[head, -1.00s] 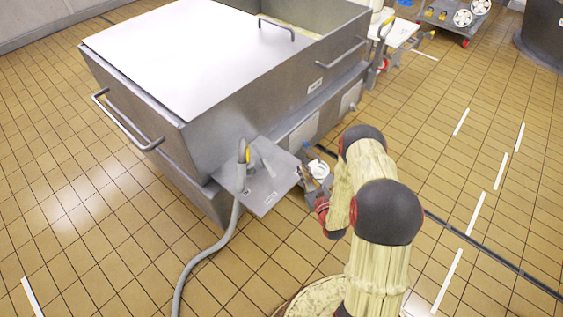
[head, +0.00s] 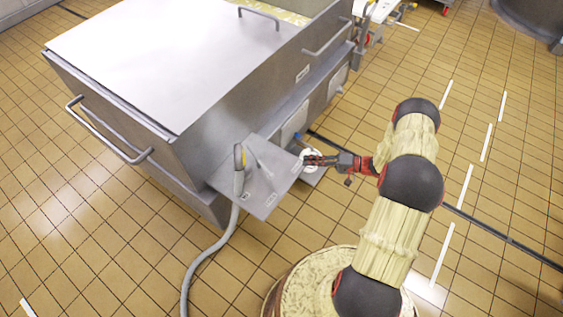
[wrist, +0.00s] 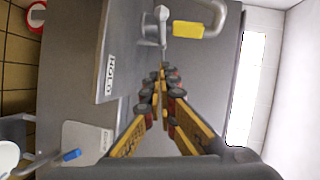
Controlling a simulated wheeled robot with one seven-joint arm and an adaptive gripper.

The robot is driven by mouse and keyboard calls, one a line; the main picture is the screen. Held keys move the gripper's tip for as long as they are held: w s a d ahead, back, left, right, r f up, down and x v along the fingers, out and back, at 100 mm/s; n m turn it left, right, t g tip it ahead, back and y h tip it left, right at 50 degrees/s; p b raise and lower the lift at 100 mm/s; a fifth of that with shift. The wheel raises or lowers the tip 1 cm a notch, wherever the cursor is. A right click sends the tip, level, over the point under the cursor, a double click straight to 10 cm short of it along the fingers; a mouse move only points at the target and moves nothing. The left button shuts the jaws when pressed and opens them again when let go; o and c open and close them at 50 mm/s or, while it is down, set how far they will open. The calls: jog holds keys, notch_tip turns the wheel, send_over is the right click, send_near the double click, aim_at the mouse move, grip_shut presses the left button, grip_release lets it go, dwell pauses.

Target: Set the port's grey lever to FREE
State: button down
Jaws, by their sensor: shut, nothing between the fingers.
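The port is a grey plate (head: 254,190) on the side of a large steel vat. A pale grey lever (head: 260,162) stands on it beside a hose fitting with a yellow band. In the wrist view the lever (wrist: 161,18) is near the top centre, beyond my fingertips and apart from them. One label (wrist: 109,77) shows sideways; its word is not surely readable. My gripper (head: 308,160) is shut and empty at the right edge of the plate; its fingers (wrist: 163,75) point towards the lever in the wrist view. Which setting the lever is at cannot be told.
A grey hose (head: 204,252) runs from the port to the floor. A white round container (wrist: 8,156) and a blue-tipped item (wrist: 71,155) are low beside the plate. The vat's handle (head: 106,133) sticks out at left.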

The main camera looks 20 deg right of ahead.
jog(key=b, duration=0.2)
send_near(260, 161)
jog(key=shift+w+d+f, duration=0.65)
jog(key=shift+w+d, duration=0.3)
jog(key=shift+w, duration=0.05)
jog(key=a, duration=0.3)
jog(key=shift+s+a+f+b, duration=0.1)
jog(key=shift+s+f+b, duration=0.15)
jog(key=shift+b, duration=0.1)
jog(key=shift+s+a+f, duration=0.1)
jog(key=shift+s+a, duration=0.05)
jog(key=shift+a, duration=0.35)
jog(key=shift+a, duration=0.1)
